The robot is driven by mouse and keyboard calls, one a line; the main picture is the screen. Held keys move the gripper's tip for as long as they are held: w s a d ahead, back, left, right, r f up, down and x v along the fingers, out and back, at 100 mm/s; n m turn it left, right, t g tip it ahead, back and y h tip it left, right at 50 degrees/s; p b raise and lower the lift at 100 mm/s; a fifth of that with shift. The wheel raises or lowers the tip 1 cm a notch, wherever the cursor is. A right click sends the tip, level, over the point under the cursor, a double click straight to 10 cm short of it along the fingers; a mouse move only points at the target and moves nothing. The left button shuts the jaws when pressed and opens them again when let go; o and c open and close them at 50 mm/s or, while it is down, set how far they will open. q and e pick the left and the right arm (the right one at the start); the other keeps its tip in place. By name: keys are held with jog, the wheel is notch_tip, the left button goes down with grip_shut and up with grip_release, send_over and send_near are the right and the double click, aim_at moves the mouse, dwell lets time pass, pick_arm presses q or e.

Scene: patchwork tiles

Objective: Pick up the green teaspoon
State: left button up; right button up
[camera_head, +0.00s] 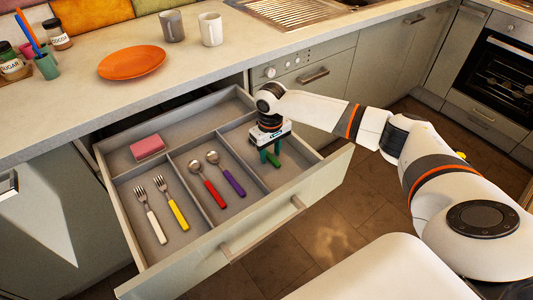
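The green teaspoon (273,161) lies in the right compartment of the open drawer (228,252). Only a short green length of it shows; the rest is hidden by my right gripper. My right gripper (270,155) points down into that compartment, directly over the teaspoon. Its two green fingers are apart, one on each side of the visible green piece. I cannot tell whether they touch it. My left gripper is not in view.
The middle compartment holds a red-handled spoon (215,194) and a purple-handled spoon (234,184). The left one holds a white-handled fork (156,226) and a yellow-handled fork (177,214). A pink sponge (147,147) lies in the rear compartment. Dividers separate them. An orange plate (132,62) sits on the counter.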

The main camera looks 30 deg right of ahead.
grip_shut()
jog(key=shift+r, duration=0.1)
